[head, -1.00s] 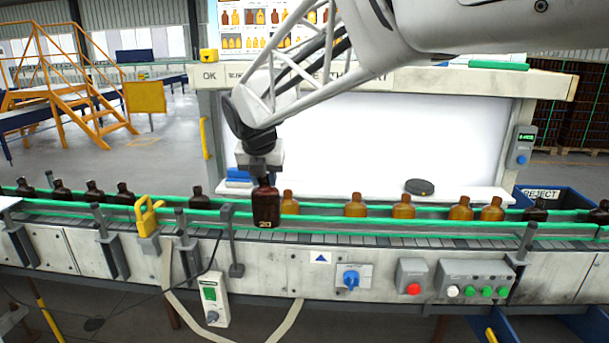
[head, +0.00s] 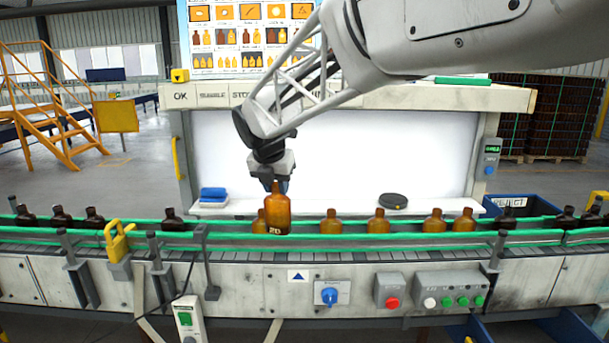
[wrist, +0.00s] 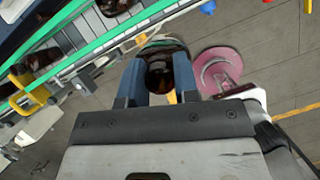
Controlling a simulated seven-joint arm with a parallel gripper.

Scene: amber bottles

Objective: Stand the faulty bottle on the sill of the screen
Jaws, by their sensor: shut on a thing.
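My gripper (head: 277,184) is shut on the neck of an amber bottle (head: 277,212) with a pale mark near its base. The bottle hangs upright, looks larger than the row behind it and overlaps the near green rail. In the wrist view, the bottle (wrist: 160,75) shows dark between my two blue-grey fingers. The screen (head: 400,150) is a bright white panel behind the conveyor. Its sill (head: 350,203) is a pale ledge along the bottom, beyond the belt. The held bottle is apart from the sill.
Several amber bottles (head: 378,221) and dark bottles (head: 60,217) stand on the conveyor between green rails (head: 400,237). A blue sponge-like block (head: 213,195) and a dark round disc (head: 393,201) occupy the sill; its middle is clear. A blue reject bin (head: 508,203) is at right.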

